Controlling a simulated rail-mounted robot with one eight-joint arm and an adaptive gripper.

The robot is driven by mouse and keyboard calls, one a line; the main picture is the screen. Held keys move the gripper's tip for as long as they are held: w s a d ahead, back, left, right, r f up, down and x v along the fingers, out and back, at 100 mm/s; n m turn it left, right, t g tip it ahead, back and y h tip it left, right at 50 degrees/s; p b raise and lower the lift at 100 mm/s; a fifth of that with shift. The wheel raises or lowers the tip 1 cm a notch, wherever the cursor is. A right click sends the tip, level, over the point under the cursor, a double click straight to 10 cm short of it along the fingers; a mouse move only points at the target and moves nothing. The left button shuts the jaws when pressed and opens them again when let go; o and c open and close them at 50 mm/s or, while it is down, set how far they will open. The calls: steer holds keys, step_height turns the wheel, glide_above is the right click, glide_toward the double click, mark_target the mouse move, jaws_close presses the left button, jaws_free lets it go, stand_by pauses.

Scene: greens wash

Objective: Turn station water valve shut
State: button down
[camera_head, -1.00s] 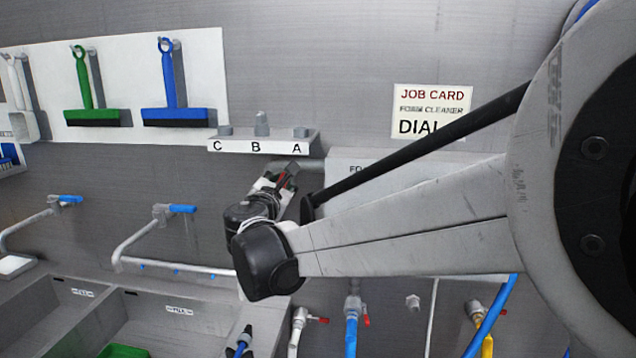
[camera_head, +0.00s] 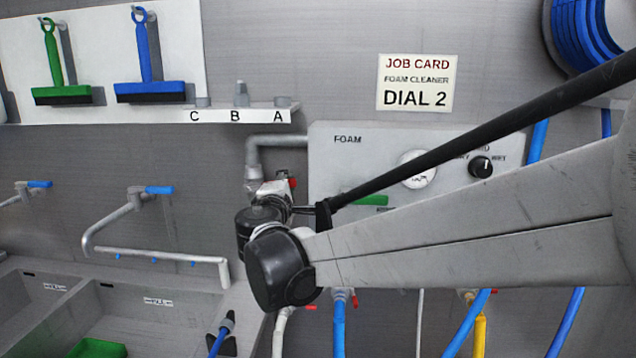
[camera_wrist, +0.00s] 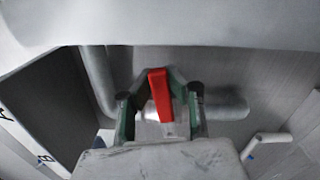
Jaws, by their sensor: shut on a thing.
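A red valve lever (camera_wrist: 160,95) stands upright between the two fingers of my gripper (camera_wrist: 160,108) in the wrist view. The gripper is shut on it. A grey pipe (camera_wrist: 228,108) runs behind the lever. In the head view my gripper (camera_head: 284,186) is at the grey pipe bend (camera_head: 268,142) left of the foam box (camera_head: 326,165). Only a small bit of red shows there. The valve body is mostly hidden behind my wrist and fingers.
A shelf (camera_head: 240,115) marked C, B and A is above left. A job card (camera_head: 417,83) reading DIAL 2 hangs above the foam box. Sinks (camera_head: 140,305), a bent spout (camera_head: 160,252) and several hoses lie below.

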mark_target(290, 145)
steer(key=shift+f+m+b, duration=0.6)
steer(key=shift+f+m, duration=0.35)
steer(key=shift+m, duration=0.05)
steer(key=c, duration=1.6)
jaws_free()
step_height(290, 145, up, 10)
steer(key=shift+r, duration=0.1)
steer(key=shift+s+a+p, duration=0.2)
steer(key=shift+s+p, duration=0.9)
steer(key=shift+s, duration=6.9)
